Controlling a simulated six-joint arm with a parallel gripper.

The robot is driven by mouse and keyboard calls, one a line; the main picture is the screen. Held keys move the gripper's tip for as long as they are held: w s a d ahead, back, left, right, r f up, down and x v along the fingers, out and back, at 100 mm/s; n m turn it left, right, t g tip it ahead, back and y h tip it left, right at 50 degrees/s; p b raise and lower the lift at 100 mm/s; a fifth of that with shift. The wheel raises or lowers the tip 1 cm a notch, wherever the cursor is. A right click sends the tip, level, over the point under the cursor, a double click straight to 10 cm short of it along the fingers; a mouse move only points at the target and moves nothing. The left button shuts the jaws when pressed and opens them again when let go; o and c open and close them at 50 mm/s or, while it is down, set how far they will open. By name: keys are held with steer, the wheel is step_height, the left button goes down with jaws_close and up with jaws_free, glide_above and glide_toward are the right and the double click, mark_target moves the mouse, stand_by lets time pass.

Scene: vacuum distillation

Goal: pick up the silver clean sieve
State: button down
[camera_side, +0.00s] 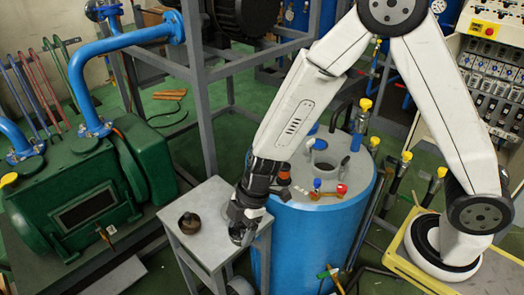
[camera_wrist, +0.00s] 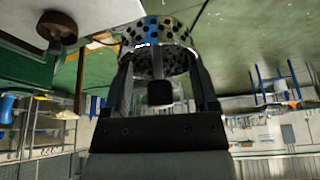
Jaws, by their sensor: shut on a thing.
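The silver clean sieve (camera_wrist: 160,38) is a shiny perforated metal cup at the top middle of the wrist view. My gripper (camera_wrist: 160,68) is shut on it, with one finger on each side of it. In the side view, my gripper (camera_side: 243,226) points down at the right front part of a small grey table (camera_side: 205,200). The sieve shows there as a small silver shape (camera_side: 238,237) at the fingertips, partly hidden by them. I cannot tell whether it touches the table top.
A brown round piece (camera_side: 189,222) stands on the table left of my gripper; it also shows in the wrist view (camera_wrist: 57,27). A blue tank (camera_side: 318,235) with valves on its lid stands close on the right. A green pump (camera_side: 85,190) stands at the left.

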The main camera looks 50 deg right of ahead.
steer(key=shift+s+d+r, duration=0.3)
steer(key=shift+s+r, duration=0.05)
steer(key=shift+s, duration=0.4)
steer(key=shift+s+d+r, duration=0.25)
steer(key=shift+s+r, duration=0.1)
steer(key=shift+s, duration=0.35)
steer(key=shift+s+d+r, duration=0.3)
steer(key=shift+s+r, duration=0.05)
steer(key=shift+s, duration=0.4)
